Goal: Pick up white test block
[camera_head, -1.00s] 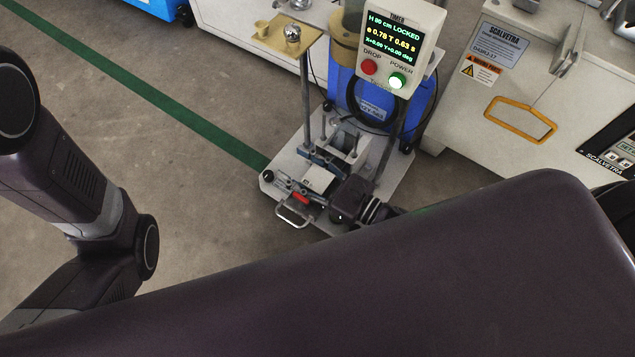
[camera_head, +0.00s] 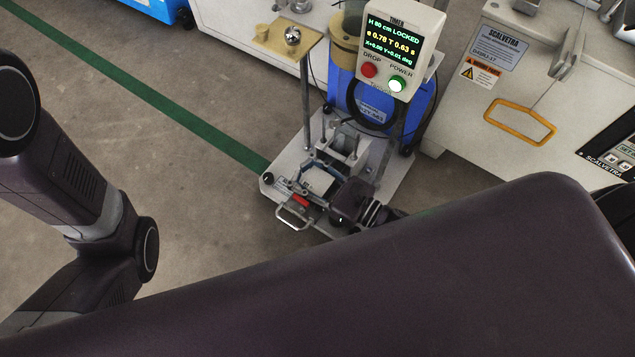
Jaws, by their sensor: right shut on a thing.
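The white test block (camera_head: 318,181) is low on the drop-test machine, above its base plate (camera_head: 283,164). My right gripper (camera_head: 317,184) comes in from the right, with its fingers around the block. It is shut on the block. A red-handled clamp (camera_head: 300,201) and a metal handle (camera_head: 293,217) are close below the block. I cannot tell whether the block still touches its seat. My left arm is at the left edge, but its gripper is not in view.
The machine's control box (camera_head: 392,50) has a screen and red and green buttons. A tan shelf (camera_head: 270,37) holds a steel ball (camera_head: 292,36) and a small cup (camera_head: 262,31). A white cabinet (camera_head: 470,118) stands right. The floor (camera_head: 190,190) at left is clear.

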